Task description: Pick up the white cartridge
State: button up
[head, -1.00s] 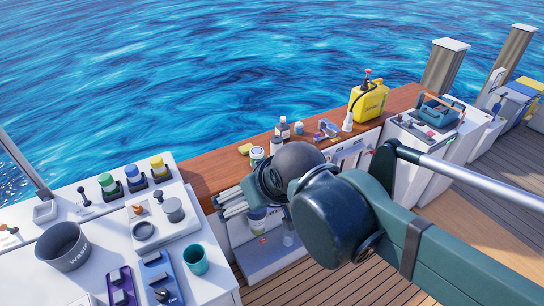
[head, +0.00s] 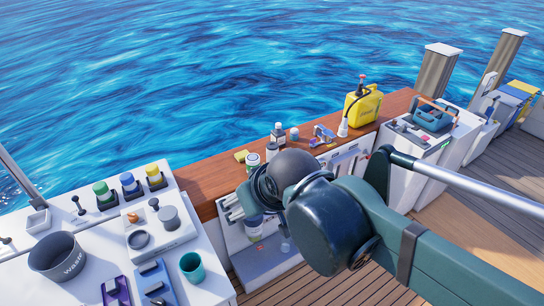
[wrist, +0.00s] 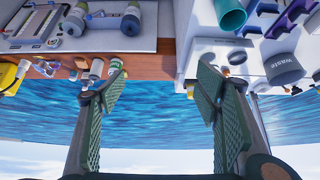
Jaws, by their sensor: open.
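The upside-down wrist view shows pale cylinders with greenish ends (wrist: 75,20) at the upper left, beyond the left finger. My gripper (wrist: 158,95) is open and empty, with its green ridged fingers wide apart and water and sky behind them.
A wooden ledge (head: 206,186) carries bottles (head: 278,133) and a yellow jug (head: 362,108). A white counter on the left holds a waste bin (head: 57,257), a teal cup (head: 193,267) and coloured knobs. Open deck lies at the lower right.

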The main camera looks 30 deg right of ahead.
jog(key=shift+c, duration=0.2)
jog(key=w, duration=0.1)
jog(key=m+g+h+b, duration=0.3)
jog(key=m+b, duration=0.3)
jog(key=m, duration=0.1)
send_over(272, 145)
jog(key=s+a, duration=0.9)
jog(key=a, duration=0.4)
notch_tip(272, 145, down, 14)
jog(key=w+d+f+m, duration=0.1)
jog(key=w+d+f, duration=0.1)
jog(key=d+f, duration=0.2)
jog(key=w+d+f, duration=0.3)
jog(key=d+f, duration=0.1)
jog(key=f, duration=0.2)
jog(key=w+d+f+m+g+b, duration=0.1)
jog(key=w+d+f, duration=0.2)
jog(key=f, duration=0.3)
jog(key=shift+w+d+m, duration=0.25)
jog(key=shift+d+m, duration=0.05)
jog(key=shift+d, duration=0.15)
jog(key=shift+w+d+f, duration=0.1)
jog(key=shift+d+f, duration=0.25)
jog(key=shift+f, duration=0.15)
